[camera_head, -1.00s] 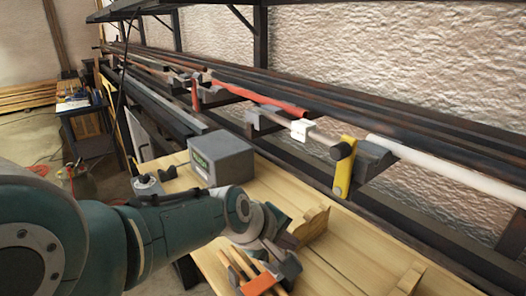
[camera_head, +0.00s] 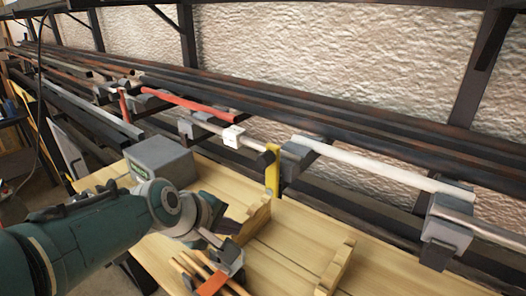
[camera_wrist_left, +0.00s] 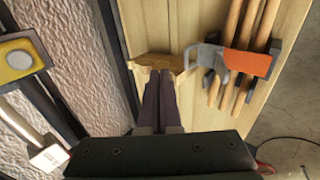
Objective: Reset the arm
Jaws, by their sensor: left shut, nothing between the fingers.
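My left arm comes in from the left in the head view, with the left gripper (camera_head: 228,226) low over the wooden bench. In the left wrist view the two dark fingers (camera_wrist_left: 160,88) lie together, with nothing between them. Their tips are close to the edge of a notched wooden piece (camera_wrist_left: 158,62); I cannot tell whether they touch it. Beside the gripper is a grey tool with an orange band (camera_head: 212,284), lying across several wooden sticks (camera_head: 186,264). The tool also shows right of the fingers in the wrist view (camera_wrist_left: 248,62). My right gripper is out of view.
A grey box (camera_head: 160,160) stands on the bench (camera_head: 300,235) behind my wrist. Along the wall runs a dark rack (camera_head: 330,110) with grey clamps, a red bar (camera_head: 190,103), a white pole (camera_head: 370,165) and a yellow bracket (camera_head: 272,172). The bench's right part is mostly clear.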

